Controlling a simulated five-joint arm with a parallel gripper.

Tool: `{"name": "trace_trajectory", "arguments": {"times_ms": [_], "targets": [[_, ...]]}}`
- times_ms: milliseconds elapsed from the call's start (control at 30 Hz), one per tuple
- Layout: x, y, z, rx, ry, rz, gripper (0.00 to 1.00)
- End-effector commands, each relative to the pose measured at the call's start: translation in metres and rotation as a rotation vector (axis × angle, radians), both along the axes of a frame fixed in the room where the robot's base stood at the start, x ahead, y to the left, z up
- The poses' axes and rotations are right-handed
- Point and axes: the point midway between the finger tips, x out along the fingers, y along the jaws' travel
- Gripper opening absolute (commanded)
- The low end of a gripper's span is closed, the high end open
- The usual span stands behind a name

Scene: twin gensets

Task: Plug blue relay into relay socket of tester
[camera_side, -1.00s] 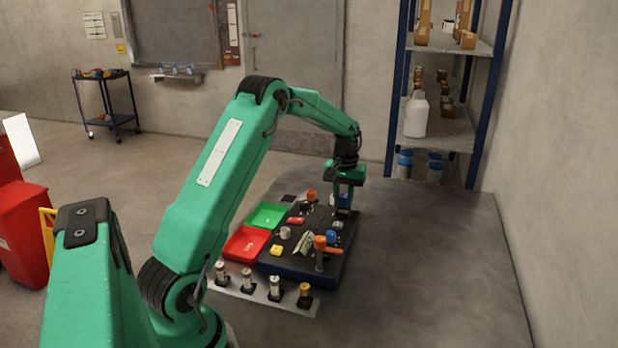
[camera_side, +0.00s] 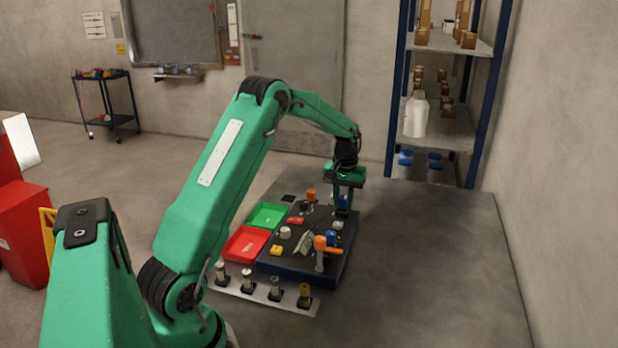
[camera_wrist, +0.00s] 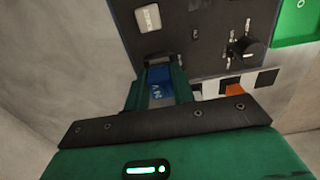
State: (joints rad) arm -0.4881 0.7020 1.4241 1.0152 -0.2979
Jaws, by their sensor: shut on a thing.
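My gripper (camera_side: 343,205) is over the far right part of the tester (camera_side: 290,263), a dark panel on a blue base. The wrist view shows my gripper (camera_wrist: 158,90) shut on the blue relay (camera_wrist: 160,90), which has pale marks on its face. The relay (camera_side: 344,201) is small and partly covered by the fingers in the side view. The tester's dark face (camera_wrist: 195,45) lies just beyond the fingertips in the wrist view. The relay socket cannot be made out, and I cannot tell whether the relay touches the panel or is seated.
A red tray (camera_side: 246,244) and a green tray (camera_side: 267,215) lie left of the tester. An orange-handled part (camera_side: 325,244) stands near its front right. A row of small cylinders (camera_side: 275,288) stands in front. The table to the right (camera_side: 430,260) is clear.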

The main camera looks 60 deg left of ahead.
Motion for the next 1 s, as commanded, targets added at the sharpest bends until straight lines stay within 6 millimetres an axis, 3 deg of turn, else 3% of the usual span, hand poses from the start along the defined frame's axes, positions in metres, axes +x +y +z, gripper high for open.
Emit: {"name": "trace_trajectory", "arguments": {"times_ms": [1000], "targets": [[0.0001, 0.0, -0.0053, 0.0, 0.0, 0.0, 0.02]]}}
